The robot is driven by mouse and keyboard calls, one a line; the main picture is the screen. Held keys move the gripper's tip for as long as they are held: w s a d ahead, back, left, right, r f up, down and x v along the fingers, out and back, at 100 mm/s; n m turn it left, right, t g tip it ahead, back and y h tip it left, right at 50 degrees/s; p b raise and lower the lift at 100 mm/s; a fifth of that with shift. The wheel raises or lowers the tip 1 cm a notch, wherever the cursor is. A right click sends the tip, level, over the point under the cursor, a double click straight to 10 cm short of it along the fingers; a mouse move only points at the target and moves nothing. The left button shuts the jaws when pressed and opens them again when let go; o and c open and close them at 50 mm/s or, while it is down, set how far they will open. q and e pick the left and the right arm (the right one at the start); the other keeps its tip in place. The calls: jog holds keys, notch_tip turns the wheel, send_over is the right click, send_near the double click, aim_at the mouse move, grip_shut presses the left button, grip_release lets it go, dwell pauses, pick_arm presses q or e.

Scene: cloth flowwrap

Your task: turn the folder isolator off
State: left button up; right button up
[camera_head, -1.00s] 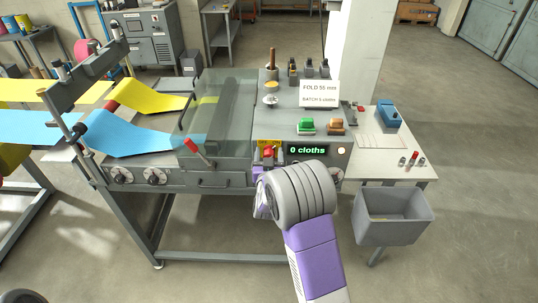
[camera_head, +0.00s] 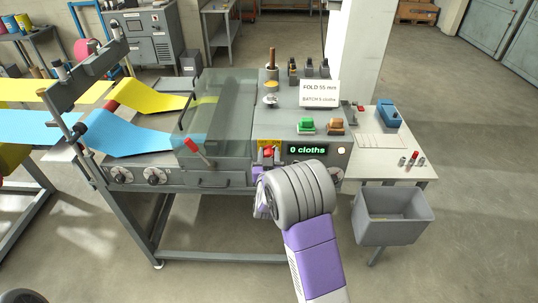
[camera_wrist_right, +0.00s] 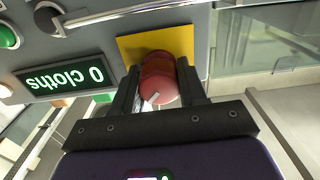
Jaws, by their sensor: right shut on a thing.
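The folder isolator is a red rotary knob (camera_wrist_right: 158,78) on a yellow plate (camera_wrist_right: 150,44), on the front of the grey machine. In the head view the red knob (camera_head: 268,153) shows just left of the "0 cloths" display (camera_head: 307,149), partly hidden by my right arm. My right gripper (camera_wrist_right: 157,88) has its two dark fingers on either side of the knob and is shut on it. A small pale mark shows on the knob's face. My left gripper is not in view.
A red-handled lever (camera_head: 192,146) stands left of the knob. A clear guard (camera_head: 217,115) covers the rollers. A grey bin (camera_head: 395,215) hangs at the right.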

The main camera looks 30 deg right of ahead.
jog(key=shift+r, duration=0.15)
jog(key=n+p, duration=0.1)
jog(key=n, duration=0.3)
jog(key=n+p, duration=0.1)
jog(key=n, duration=0.3)
jog(key=shift+w+a+n, duration=0.1)
jog(key=shift+a+n, duration=0.05)
jog(key=shift+n, duration=0.15)
jog(key=n+p, duration=0.1)
jog(key=n, duration=0.3)
jog(key=shift+n+p, duration=0.3)
jog(key=shift+p, duration=0.1)
jog(key=n+p, duration=0.1)
jog(key=n, duration=0.3)
jog(key=shift+n, duration=0.4)
jog(key=o, duration=1)
jog(key=shift+a+f, duration=0.1)
jog(key=shift+f, duration=0.1)
jog(key=shift+o, duration=0.2)
